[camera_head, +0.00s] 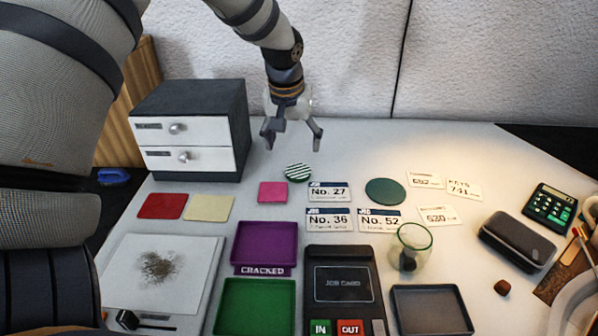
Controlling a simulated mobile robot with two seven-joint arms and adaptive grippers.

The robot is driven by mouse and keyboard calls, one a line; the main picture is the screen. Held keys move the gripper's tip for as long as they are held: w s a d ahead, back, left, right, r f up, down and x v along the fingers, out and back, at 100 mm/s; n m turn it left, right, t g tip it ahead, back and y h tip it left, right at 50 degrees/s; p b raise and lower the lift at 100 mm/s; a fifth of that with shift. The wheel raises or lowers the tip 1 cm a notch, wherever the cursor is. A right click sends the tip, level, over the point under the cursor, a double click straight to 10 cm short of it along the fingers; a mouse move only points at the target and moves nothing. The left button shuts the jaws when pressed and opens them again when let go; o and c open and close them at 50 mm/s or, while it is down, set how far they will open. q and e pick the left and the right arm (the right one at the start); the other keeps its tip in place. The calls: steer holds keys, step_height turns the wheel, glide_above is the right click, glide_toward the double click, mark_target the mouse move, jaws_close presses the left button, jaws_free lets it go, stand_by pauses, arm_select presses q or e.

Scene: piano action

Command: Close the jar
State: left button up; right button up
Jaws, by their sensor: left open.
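The clear glass jar (421,250) stands open on the table right of center, with a greenish rim and something small and dark inside. A flat dark green disc (385,191) lies behind it, apart from it. A green-and-white striped round piece (298,173) lies farther left, behind the cards. I cannot tell for sure which of these two is the jar's lid. My left gripper (291,140) is open and empty, pointing down above the back of the table, a little behind the striped piece. My right gripper is not in view.
A two-drawer cabinet (191,135) stands back left. Purple (265,243) and green (254,307) trays and a job-card device (343,290) lie in front. A grey tray (431,310), dark case (517,241) and calculator (550,206) are at right. The back strip is clear.

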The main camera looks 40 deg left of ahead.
arm_select(q)
glide_above(298, 171)
steer(key=s, duration=0.2)
steer(key=f, duration=0.4)
steer(key=shift+w+d, duration=0.1)
steer(key=shift+d, duration=0.2)
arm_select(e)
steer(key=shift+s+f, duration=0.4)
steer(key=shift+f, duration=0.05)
arm_select(q)
steer(key=shift+f, duration=0.1)
steer(key=x, duration=0.2)
steer(key=b+x, duration=0.1)
steer(key=x, duration=0.2)
steer(key=shift+w+d+f, duration=0.1)
steer(key=shift+d+f, duration=0.1)
steer(key=shift+r, duration=0.15)
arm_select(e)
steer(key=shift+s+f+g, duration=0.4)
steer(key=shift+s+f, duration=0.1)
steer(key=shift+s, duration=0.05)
arm_select(q)
steer(key=c, duration=0.9)
